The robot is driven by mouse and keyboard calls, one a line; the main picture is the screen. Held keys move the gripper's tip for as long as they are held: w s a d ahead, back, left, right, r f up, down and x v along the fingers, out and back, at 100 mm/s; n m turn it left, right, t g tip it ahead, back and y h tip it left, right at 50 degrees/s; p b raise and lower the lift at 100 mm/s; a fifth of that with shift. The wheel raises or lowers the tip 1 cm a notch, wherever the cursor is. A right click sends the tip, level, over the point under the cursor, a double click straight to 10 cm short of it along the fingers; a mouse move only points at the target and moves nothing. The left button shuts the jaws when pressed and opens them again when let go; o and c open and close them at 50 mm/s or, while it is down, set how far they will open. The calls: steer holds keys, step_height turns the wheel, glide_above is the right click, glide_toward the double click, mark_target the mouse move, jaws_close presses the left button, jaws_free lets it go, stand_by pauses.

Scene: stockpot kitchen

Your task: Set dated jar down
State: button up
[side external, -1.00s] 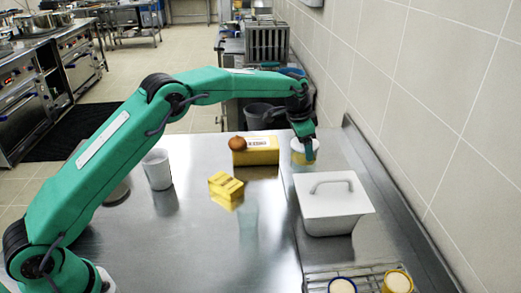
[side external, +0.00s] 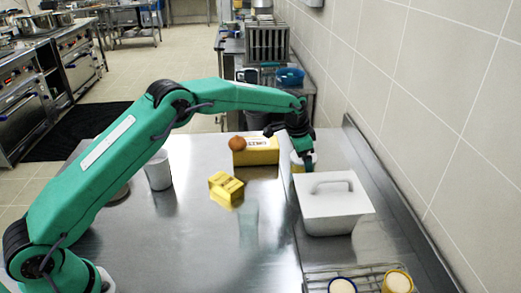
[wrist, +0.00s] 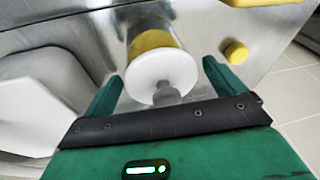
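The jar (wrist: 150,42) has a yellow body and a white lid with a small grey knob. In the wrist view it is between my two green fingers, with a narrow gap on each side. My gripper (wrist: 160,75) looks open around it; it is also in the side view (side external: 306,163). There the jar (side external: 296,165) is partly hidden behind my gripper and the white lidded container, at the back right of the steel counter. It looks down at counter level, though its base is hidden there. No date is readable.
The white container (side external: 335,205) with a handle stands close in front. A yellow box (side external: 262,156) with a brown round item (side external: 237,143) is to the left. A raised edge runs along the right wall.

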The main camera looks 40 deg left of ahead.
steer(key=shift+r, duration=0.15)
steer(key=v, duration=1.2)
stand_by(0.7)
